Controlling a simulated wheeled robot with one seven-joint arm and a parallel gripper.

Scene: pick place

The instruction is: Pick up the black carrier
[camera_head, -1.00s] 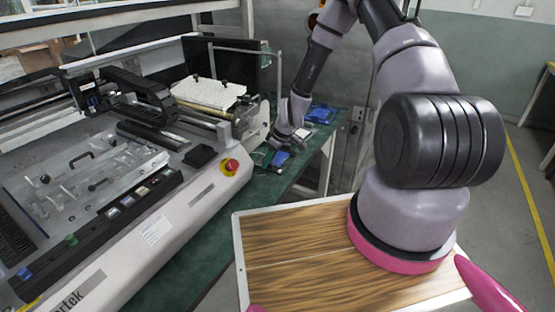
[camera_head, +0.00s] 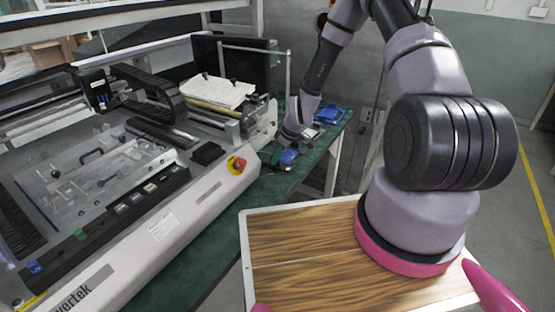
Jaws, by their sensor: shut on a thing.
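My gripper (camera_head: 281,148) is small and far off, at the end of my arm, low over the green bench beside the large machine. It is shut on a small dark thing, which I take to be the black carrier (camera_head: 272,154). The fingers and most of the carrier are hidden or too small to make out. I cannot tell whether the carrier is clear of the bench top. A blue thing (camera_head: 289,157) lies close to the right of the gripper.
Another blue thing (camera_head: 329,115) lies farther back on the green bench (camera_head: 215,245). Open floor (camera_head: 520,170) shows at the right.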

